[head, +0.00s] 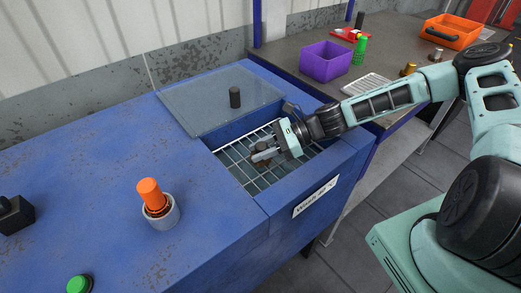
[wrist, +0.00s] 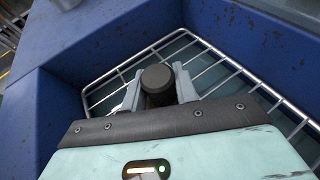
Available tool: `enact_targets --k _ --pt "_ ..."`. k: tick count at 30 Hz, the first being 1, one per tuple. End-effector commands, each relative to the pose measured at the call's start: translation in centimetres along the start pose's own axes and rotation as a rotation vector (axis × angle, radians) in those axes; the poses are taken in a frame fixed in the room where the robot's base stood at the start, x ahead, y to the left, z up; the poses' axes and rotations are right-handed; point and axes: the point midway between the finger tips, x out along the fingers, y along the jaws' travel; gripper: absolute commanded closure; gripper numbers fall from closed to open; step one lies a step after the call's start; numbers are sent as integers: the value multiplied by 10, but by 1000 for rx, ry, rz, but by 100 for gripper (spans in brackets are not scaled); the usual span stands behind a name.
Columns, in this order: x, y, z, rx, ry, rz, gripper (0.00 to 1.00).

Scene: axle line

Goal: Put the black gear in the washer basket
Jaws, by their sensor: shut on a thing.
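My gripper (head: 263,154) is down inside the open washer, low over the wire washer basket (head: 231,170). In the wrist view my gripper (wrist: 158,88) is shut on a dark round piece, which I take for the black gear (wrist: 158,78). Only its round top shows between the fingers; its teeth cannot be made out. The washer basket (wrist: 215,62) lies below and around it, and I cannot tell whether the piece touches the wires. The glass lid (head: 200,100) with a black knob (head: 235,97) lies behind the opening.
Blue walls surround the basket closely. An orange-topped piece stands in a grey cup (head: 165,218) on the blue top, with a green button (head: 80,284) nearby. A purple bin (head: 325,64), a green piece (head: 359,50) and an orange tray (head: 452,35) stand on the bench behind.

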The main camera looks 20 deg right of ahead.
Motion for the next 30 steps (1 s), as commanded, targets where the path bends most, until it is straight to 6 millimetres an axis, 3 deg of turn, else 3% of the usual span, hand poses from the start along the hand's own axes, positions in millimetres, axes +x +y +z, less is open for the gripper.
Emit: enact_targets --k 11,12,14,15,24,30 --pt "3 0 -5 -2 -1 0 100" --pt "3 0 -7 -2 0 0 68" --pt "3 0 -6 -2 0 0 51" --pt "3 0 -6 -2 0 0 49" --pt "1 0 -3 -2 0 0 49" --pt "-26 -1 -5 -2 3 -5 49"
